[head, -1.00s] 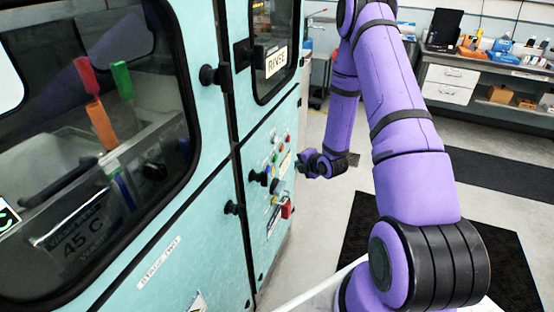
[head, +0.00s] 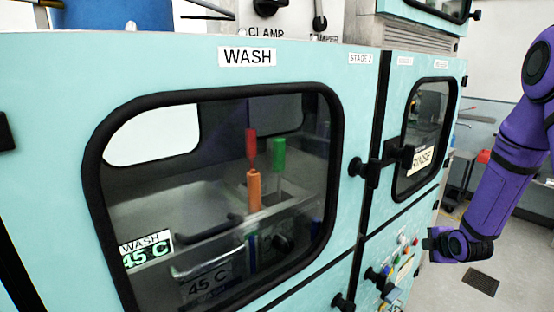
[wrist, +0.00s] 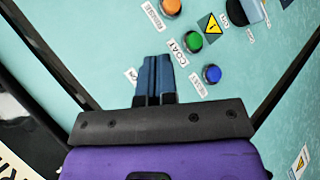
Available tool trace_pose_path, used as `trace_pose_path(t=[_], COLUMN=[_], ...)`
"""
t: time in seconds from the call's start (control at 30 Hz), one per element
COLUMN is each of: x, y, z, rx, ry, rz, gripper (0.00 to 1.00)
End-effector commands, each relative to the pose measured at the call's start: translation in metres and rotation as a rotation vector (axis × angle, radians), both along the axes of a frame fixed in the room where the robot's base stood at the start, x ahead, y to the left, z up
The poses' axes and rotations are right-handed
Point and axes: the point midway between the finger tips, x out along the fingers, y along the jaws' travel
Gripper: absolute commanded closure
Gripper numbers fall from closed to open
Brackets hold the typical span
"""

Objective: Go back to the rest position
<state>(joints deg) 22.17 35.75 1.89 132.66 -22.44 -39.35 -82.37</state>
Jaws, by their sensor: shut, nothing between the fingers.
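My gripper (wrist: 155,82) is shut and empty in the wrist view, its two dark fingers side by side in front of a teal panel. In the head view my gripper (head: 428,243) is at the right, close to the button panel (head: 400,265) below the RINSE window. I cannot tell from these views whether the fingertips touch the panel. In the wrist view an orange button (wrist: 171,7), a green button (wrist: 193,42) and a blue button (wrist: 211,73) lie beyond and to the right of the fingers.
The teal cabinet's WASH door (head: 225,75) fills the left and middle, with red, orange and green handles behind its glass. A black door knob (head: 364,169) sticks out beside it. Open floor (head: 520,265) lies at the right.

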Motion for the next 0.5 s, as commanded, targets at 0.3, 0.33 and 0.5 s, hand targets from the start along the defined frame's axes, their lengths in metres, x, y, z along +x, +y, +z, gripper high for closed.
trace_pose_path(t=[0.3,0.33,0.5], x=[-0.019,-0.022,-0.046], y=[0.024,0.027,0.043], z=[0.1,0.108,0.155], rx=[0.141,0.156,0.248], ry=[0.068,0.073,0.101], rz=[-0.212,-0.233,-0.358], gripper=[1.0,1.0,1.0])
